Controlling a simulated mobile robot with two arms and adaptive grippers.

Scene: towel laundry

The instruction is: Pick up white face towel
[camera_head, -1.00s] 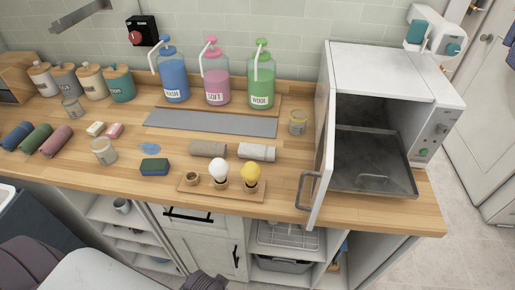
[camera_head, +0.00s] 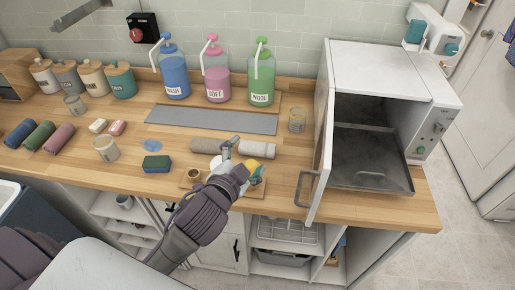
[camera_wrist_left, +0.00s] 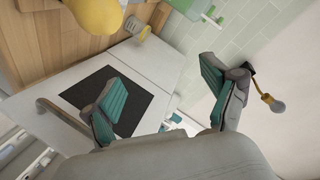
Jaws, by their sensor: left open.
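The white face towel (camera_head: 260,149) is a small white roll on the wooden counter, to the right of a grey-brown rolled towel (camera_head: 205,146). My left gripper (camera_head: 241,155) is open and above the counter's front part. In the head view it overlaps the left end of the white towel and hides much of the small wooden tray; I cannot tell whether it touches anything. In the left wrist view its two teal-padded fingers (camera_wrist_left: 160,75) are wide apart with nothing between them at close range. The white towel is not clearly visible there. My right gripper is not in view.
The tray (camera_head: 186,194) holds a wooden ring and a yellow-topped item (camera_head: 254,171). The microwave (camera_head: 385,75) stands to the right with its door (camera_head: 322,150) open. Three bottles (camera_head: 216,80) stand behind a grey mat (camera_head: 210,121). A glass jar (camera_head: 297,120) is nearby.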

